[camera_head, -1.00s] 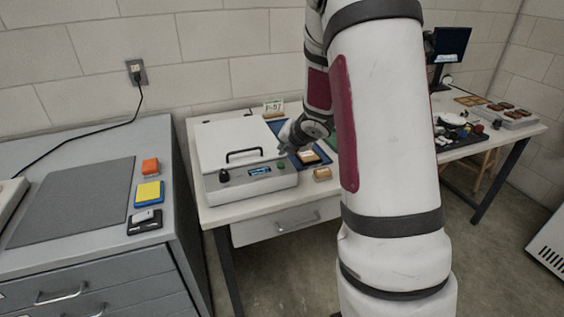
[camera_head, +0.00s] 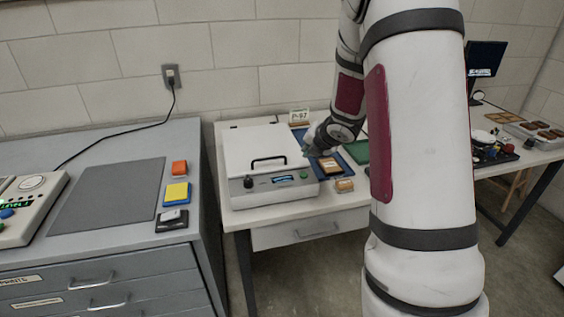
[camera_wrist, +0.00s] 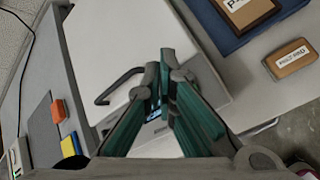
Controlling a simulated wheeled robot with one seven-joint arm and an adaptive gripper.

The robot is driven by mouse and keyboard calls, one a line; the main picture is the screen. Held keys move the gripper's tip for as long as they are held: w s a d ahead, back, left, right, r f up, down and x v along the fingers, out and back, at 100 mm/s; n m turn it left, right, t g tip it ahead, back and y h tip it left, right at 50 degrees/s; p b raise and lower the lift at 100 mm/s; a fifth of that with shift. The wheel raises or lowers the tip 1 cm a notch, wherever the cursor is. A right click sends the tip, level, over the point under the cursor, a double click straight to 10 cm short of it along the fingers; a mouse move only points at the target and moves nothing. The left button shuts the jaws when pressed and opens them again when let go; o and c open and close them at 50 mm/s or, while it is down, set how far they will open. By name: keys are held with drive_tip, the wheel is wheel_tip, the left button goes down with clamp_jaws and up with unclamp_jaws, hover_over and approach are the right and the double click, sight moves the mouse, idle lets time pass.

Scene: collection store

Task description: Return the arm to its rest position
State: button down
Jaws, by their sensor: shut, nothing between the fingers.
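My gripper (camera_wrist: 158,75) shows in the wrist view with its green-lined fingers meeting at the tips, shut and empty. It hangs over the front of a white lidded machine (camera_wrist: 108,50) with a black handle. In the head view my gripper (camera_head: 308,150) is small and partly hidden by my own wrist, beside the right edge of the white machine (camera_head: 262,150). My arm reaches down from the top of the picture, and its large white link covers much of the right side.
Right of the machine, a wooden stamp block (camera_head: 328,165) sits on a blue tray (camera_head: 347,158), with a small wooden pad (camera_head: 344,185) in front. A grey cabinet (camera_head: 120,235) with a dark mat (camera_head: 108,195) stands at left. Another cluttered table is at right.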

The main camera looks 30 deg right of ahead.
drive_tip(key=s+a+r+m+g+h+p, duration=0.1)
drive_tip(key=s+a+r+m, duration=0.2)
drive_tip(key=s+r+m, duration=0.25)
drive_tip(key=s+a+r+m+h+p, duration=0.1)
drive_tip(key=s+a+r+m+p, duration=0.2)
drive_tip(key=r, duration=0.4)
drive_tip(key=s+a+r+m+g, duration=0.1)
drive_tip(key=s+a+r+m, duration=0.2)
drive_tip(key=s+r+m, duration=0.25)
drive_tip(key=s+a+r+m+g+y+p, duration=0.1)
drive_tip(key=s+a+r+m, duration=0.1)
drive_tip(key=s+a+m, duration=0.3)
drive_tip(key=s+a+r+m+g+y+p, duration=0.1)
drive_tip(key=s+a+r+m+y+p, duration=0.1)
drive_tip(key=s+a+m, duration=0.4)
drive_tip(key=s+a, duration=0.5)
drive_tip(key=s, duration=0.7)
drive_tip(key=shift+s+r+g+y, duration=0.2)
drive_tip(key=shift+s+g+y, duration=0.1)
drive_tip(key=shift+g, duration=0.1)
idle(1.5)
